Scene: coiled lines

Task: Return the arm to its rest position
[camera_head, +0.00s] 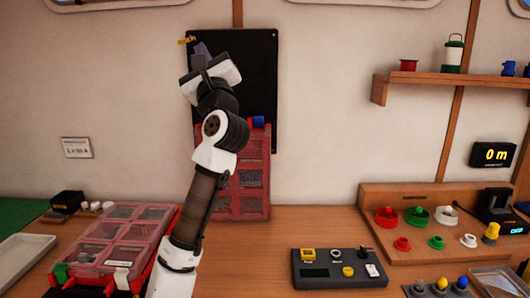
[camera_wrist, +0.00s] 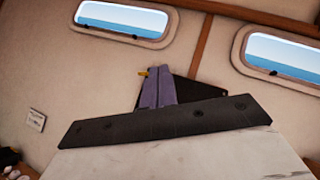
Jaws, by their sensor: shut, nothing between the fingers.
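My arm stretches up from the bottom of the head view, in front of a black wall board (camera_head: 262,75). My gripper (camera_head: 203,48) is at the top of the arm, raised before the board's upper left part. It is partly hidden there behind my white wrist housing. In the wrist view its two purple fingers (camera_wrist: 158,72) lie together with nothing between them. A small yellow piece (camera_head: 187,40) shows at the board's upper left corner, just left of the fingers.
A red compartment case (camera_head: 120,245) lies at left; another red case (camera_head: 262,170) stands against the wall. A dark control box (camera_head: 342,283) sits front centre. A wooden stand (camera_head: 375,200) with coloured spools is at right, below a shelf (camera_head: 455,78). Air around my gripper looks open.

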